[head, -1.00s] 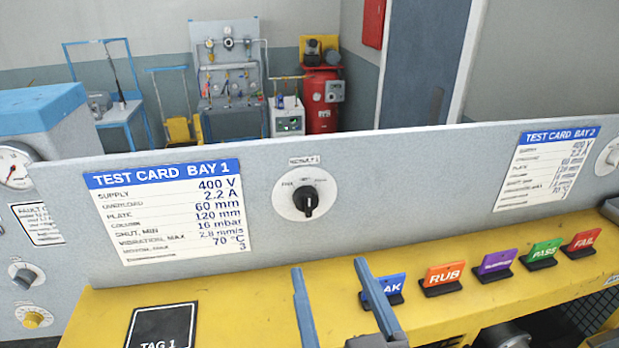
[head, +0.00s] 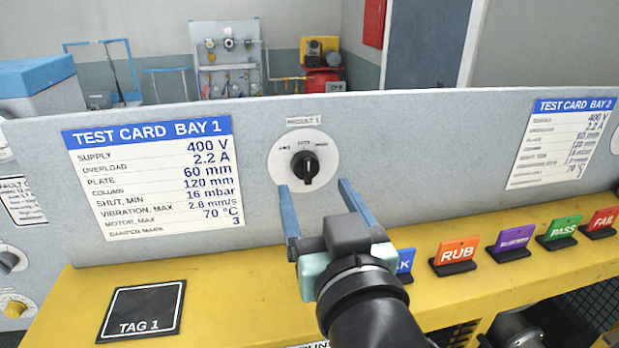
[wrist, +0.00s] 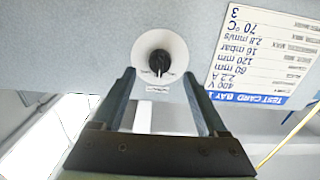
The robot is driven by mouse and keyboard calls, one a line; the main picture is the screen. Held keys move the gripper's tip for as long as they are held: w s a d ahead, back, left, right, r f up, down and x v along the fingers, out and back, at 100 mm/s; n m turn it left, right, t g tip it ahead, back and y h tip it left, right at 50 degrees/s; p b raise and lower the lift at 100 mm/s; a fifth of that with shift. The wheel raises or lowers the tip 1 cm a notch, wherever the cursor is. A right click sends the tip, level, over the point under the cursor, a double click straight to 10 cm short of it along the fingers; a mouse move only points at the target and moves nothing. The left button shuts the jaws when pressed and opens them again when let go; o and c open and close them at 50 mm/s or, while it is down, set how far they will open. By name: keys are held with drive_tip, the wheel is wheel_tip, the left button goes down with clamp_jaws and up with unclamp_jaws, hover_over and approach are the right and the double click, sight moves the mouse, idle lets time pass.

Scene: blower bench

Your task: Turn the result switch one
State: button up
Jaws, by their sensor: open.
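The result switch one is a black knob (head: 305,168) on a round white dial (head: 327,148) on the grey panel, under a small "RESULT 1" label (head: 303,121). The knob's pointer looks close to vertical. My gripper (head: 316,188) is open, with its two blue fingers spread just below the knob in the head view and nothing between them. In the wrist view the knob (wrist: 158,64) and dial (wrist: 143,43) appear upside down, ahead of and between the fingertips (wrist: 160,74). The fingers look apart from the knob; the exact gap cannot be told.
Test card bay 1 (head: 150,180) is left of the switch, test card bay 2 (head: 562,143) far right. Several coloured tags, including RUB (head: 457,253) and PASS (head: 562,229), stand on the yellow bench (head: 240,275) below. A black TAG 1 plate (head: 143,308) lies at left. The panel around the dial is clear.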

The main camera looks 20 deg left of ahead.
sight(308, 176)
drive_tip(key=x, duration=0.5)
clamp_jaws()
idle(0.4)
